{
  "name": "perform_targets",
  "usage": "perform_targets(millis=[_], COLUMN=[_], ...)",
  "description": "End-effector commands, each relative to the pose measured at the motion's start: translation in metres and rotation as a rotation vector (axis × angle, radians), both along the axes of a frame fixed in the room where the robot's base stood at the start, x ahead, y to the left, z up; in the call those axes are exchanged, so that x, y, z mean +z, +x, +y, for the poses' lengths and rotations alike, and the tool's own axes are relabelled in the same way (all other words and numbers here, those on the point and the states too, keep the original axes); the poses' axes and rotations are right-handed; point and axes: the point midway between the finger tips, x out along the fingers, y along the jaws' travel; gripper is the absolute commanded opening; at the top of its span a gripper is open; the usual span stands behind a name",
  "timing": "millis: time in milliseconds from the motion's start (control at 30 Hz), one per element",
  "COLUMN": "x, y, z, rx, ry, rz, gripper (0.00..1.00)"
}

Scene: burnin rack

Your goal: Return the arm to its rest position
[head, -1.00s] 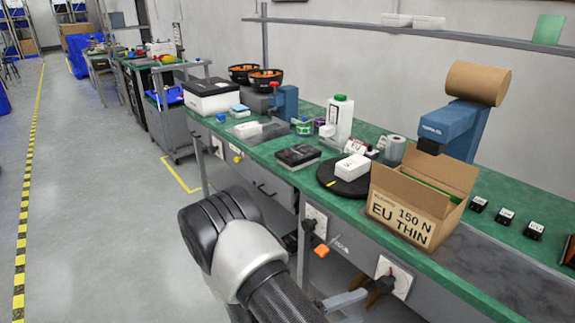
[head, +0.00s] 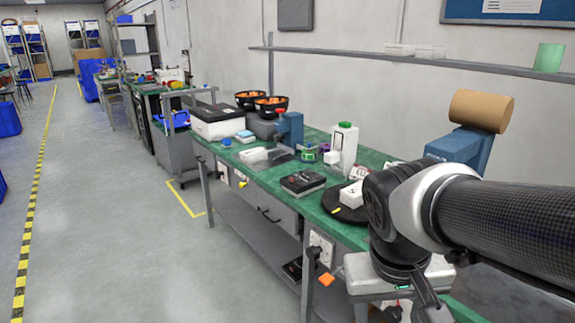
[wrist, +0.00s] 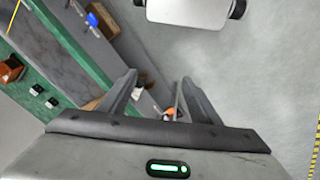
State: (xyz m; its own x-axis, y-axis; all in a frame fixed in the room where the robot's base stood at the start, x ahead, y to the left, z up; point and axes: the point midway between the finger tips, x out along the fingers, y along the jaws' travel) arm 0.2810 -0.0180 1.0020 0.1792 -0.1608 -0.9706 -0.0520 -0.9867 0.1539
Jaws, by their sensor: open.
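My gripper (wrist: 158,85) shows in the wrist view with its two fingers apart and nothing between them. It points down toward the grey floor beside the workbench. In the head view my arm reaches in from the right, and my gripper (head: 412,305) hangs low at the bottom, in front of the bench's front edge. The arm hides the right part of the bench, including the open cardboard box seen earlier.
The green-topped workbench (head: 265,178) holds a black case (head: 303,182), a white bottle (head: 343,148), a white box (head: 352,194) on a black disc and a blue dispenser (head: 289,128). A shelf (head: 375,56) runs above. The floor (head: 110,200) at left is clear.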

Motion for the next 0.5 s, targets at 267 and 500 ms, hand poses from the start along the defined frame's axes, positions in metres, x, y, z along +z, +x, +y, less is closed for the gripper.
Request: perform_targets(millis=[267, 500], x=[0.042, 0.094], y=[-0.009, -0.011], z=[0.013, 0.018], rx=[0.052, 0.077], ry=[0.12, 0.146], rz=[-0.234, -0.31], gripper=[0.58, 0.58])
